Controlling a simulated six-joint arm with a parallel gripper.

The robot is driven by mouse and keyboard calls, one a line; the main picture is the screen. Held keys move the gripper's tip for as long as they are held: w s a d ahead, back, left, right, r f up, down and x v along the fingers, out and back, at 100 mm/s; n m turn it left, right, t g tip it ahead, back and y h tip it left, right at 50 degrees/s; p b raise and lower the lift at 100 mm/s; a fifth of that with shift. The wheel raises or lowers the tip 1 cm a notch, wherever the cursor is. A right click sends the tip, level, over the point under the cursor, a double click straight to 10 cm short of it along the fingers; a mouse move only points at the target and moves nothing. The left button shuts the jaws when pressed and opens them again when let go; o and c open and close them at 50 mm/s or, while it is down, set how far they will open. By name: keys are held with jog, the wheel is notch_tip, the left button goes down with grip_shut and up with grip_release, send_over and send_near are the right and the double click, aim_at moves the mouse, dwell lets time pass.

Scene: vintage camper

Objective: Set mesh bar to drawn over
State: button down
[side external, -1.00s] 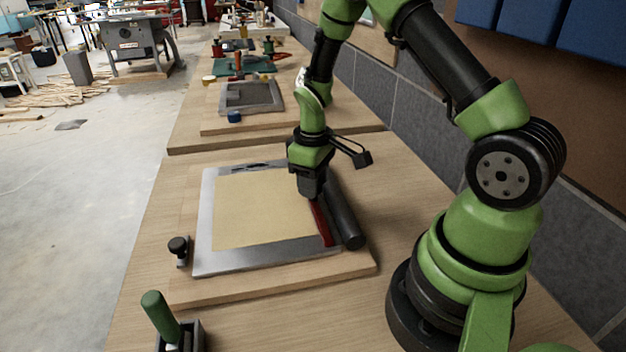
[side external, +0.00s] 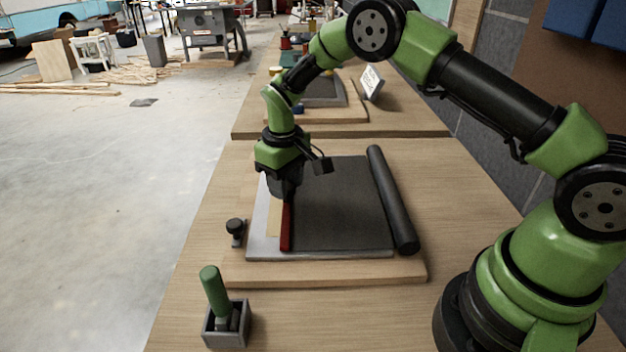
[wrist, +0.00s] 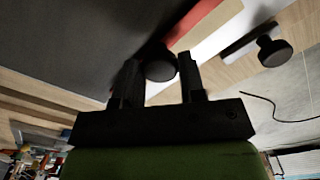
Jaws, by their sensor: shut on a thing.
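The red mesh bar (side external: 286,228) lies across the silver frame (side external: 256,243) near its left side. It shows in the wrist view (wrist: 193,22) as a red strip. Dark mesh (side external: 340,205) stretches flat from the bar to the black roller (side external: 392,200) on the right, covering most of the frame. A narrow beige strip (side external: 273,222) shows left of the bar. My gripper (side external: 285,193) is over the bar. In the wrist view, its fingers (wrist: 159,72) are shut on the bar's round black knob (wrist: 161,62). The knob is hidden in the side view.
A black clamp knob (side external: 236,229) stands just left of the frame on the wooden board (side external: 330,272). A green-handled tool sits in a grey holder (side external: 226,325) at the front left. Another framed board (side external: 325,92) lies behind. Bare bench shows right of the roller.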

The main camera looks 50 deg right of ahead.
jog(key=shift+w+a, duration=2.05)
jog(key=shift+a, duration=0.05)
jog(key=c, duration=0.7)
grip_release()
notch_tip(320, 180, up, 10)
jog(key=shift+r, duration=0.1)
